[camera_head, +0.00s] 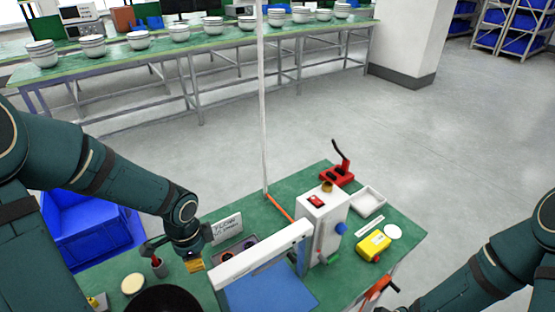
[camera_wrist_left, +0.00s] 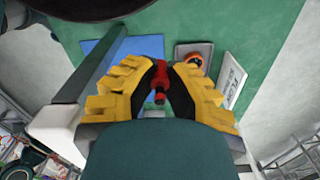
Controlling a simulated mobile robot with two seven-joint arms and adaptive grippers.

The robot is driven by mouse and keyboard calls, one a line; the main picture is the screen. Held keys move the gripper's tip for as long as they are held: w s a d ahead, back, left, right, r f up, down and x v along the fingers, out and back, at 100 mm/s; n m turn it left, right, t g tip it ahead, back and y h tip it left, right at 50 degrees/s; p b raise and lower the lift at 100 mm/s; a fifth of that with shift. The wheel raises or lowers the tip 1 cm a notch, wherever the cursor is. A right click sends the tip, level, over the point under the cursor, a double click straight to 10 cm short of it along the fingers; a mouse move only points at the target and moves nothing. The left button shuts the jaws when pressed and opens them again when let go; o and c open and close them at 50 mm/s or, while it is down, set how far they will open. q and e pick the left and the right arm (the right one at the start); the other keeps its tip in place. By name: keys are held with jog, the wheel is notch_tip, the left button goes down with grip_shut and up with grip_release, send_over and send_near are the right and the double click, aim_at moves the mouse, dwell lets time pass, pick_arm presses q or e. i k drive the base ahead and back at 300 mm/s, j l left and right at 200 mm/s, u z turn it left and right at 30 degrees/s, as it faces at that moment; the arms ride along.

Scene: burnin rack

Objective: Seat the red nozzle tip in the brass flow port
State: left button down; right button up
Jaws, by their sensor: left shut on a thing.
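My left gripper (camera_head: 195,265) is low over the left part of the green bench, with its yellow fingers partly hidden by the wrist. In the left wrist view its fingers (camera_wrist_left: 158,90) are shut on the red nozzle tip (camera_wrist_left: 158,78), which shows between the yellow and black pads. A brass-coloured fitting, seemingly the brass flow port (camera_head: 327,186), is on top of the white box (camera_head: 322,225), to the right of and apart from the left gripper.
A white bar (camera_head: 262,255) spans above a blue mat (camera_head: 270,290) between the left gripper and the box. A sign (camera_head: 227,229), a dark tray (camera_head: 224,257), a red clamp (camera_head: 337,174), a white tray (camera_head: 368,201) and a yellow device (camera_head: 374,246) surround them. A thin pole rises behind.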

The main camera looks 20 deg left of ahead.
aim_at(324, 217)
jog(key=k, duration=1)
